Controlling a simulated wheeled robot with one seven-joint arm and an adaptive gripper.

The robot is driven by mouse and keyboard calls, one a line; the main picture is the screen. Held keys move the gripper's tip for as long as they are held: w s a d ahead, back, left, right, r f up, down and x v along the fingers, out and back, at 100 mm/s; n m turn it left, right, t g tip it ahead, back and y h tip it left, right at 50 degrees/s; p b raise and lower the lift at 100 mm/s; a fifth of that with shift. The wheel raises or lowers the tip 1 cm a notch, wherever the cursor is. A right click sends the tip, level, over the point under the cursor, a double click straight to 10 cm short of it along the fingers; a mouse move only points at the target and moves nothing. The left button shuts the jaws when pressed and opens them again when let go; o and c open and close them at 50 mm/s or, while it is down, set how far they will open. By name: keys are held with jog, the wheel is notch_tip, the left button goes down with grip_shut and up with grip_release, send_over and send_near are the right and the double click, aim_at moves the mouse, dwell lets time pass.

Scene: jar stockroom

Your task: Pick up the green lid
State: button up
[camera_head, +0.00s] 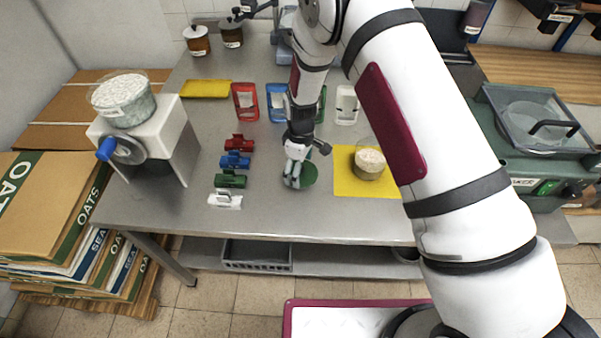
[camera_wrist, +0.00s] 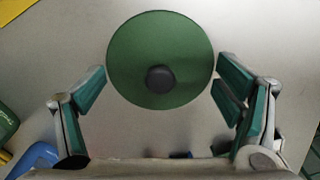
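The green lid (camera_wrist: 150,45) is a round disc with a dark knob in its middle. It lies on the steel table, and in the head view its edge (camera_head: 309,174) shows beside and behind my gripper (camera_head: 293,183). In the wrist view my gripper (camera_wrist: 162,95) is open, with one finger on either side of the lid's lower half. The fingers look apart from the lid's rim. I cannot tell the height of the fingertips above the table.
Red, blue, green and white clips (camera_head: 231,180) stand in a column to the left. A glass jar (camera_head: 369,163) stands on a yellow mat (camera_head: 347,187) to the right. Coloured scoop-like holders (camera_head: 246,101) lie behind. A dispenser (camera_head: 146,142) stands at the table's left edge.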

jog(key=c, duration=0.6)
jog(key=shift+c, duration=0.2)
